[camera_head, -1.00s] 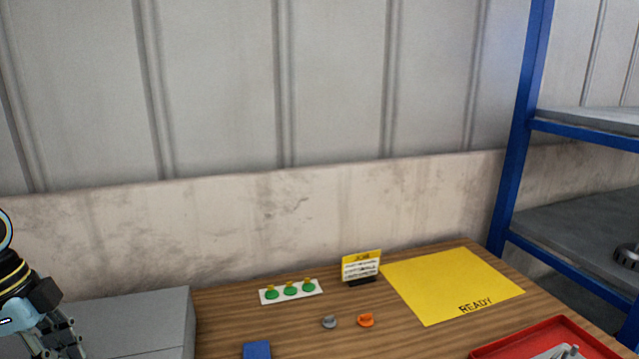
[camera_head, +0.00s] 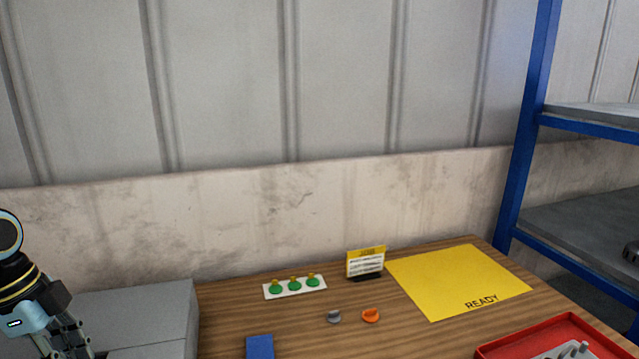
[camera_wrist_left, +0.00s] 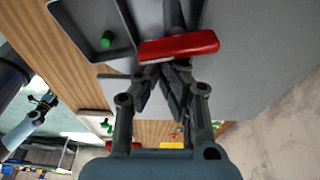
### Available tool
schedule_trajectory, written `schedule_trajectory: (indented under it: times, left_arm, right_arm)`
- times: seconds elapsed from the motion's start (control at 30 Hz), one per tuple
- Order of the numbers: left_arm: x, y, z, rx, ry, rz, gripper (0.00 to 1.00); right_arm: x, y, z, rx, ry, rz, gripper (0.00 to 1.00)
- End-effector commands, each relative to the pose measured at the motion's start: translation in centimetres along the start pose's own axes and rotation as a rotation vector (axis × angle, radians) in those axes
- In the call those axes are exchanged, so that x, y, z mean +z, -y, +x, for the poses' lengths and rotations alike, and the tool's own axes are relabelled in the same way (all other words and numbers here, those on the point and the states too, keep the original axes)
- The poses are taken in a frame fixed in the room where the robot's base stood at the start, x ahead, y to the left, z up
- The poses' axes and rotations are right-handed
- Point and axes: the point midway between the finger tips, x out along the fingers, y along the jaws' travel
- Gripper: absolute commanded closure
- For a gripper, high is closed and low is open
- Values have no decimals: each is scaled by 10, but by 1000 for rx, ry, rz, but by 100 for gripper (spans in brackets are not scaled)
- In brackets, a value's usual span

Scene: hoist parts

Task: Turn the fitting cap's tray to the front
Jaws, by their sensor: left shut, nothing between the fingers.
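In the left wrist view my left gripper (camera_wrist_left: 165,75) is shut with nothing between its fingers. Its tips are close to a red bar (camera_wrist_left: 180,46) on a grey unit; I cannot tell if they touch it. A dark grey tray (camera_wrist_left: 68,20) is beside the bar, with a small green part (camera_wrist_left: 106,39) in it. I cannot tell whether this is the fitting cap. In the head view my left arm is at the left edge beside a grey box (camera_head: 140,310); its fingertips are cut off. What looks like my right gripper (camera_wrist_left: 47,102) is small in the wrist view.
The wooden table (camera_head: 225,320) holds a card with green parts (camera_head: 294,286), a yellow-topped sign (camera_head: 365,262), a grey knob (camera_head: 334,316), an orange knob (camera_head: 370,315), a blue block (camera_head: 260,347), a yellow READY mat (camera_head: 458,280) and a red tray (camera_head: 570,322). A blue-framed shelf (camera_head: 525,130) stands right.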

Motion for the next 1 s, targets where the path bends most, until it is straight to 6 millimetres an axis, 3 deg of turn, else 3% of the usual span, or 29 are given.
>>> schedule_trajectory:
  times: [0.17,0.47,0.83,1.0]
  left_arm:
    - [2,-2,1,18,2,86,100]
    - [9,-11,1,88,4,423,100]
    - [0,-10,0,85,1,411,100]
    - [-2,-10,-12,83,1,411,100]
  right_arm:
    - [0,0,3,0,0,0,24]
    - [2,1,17,0,1,0,24]
    - [2,-1,12,3,1,-1,24]
    - [0,-2,2,3,0,-1,24]
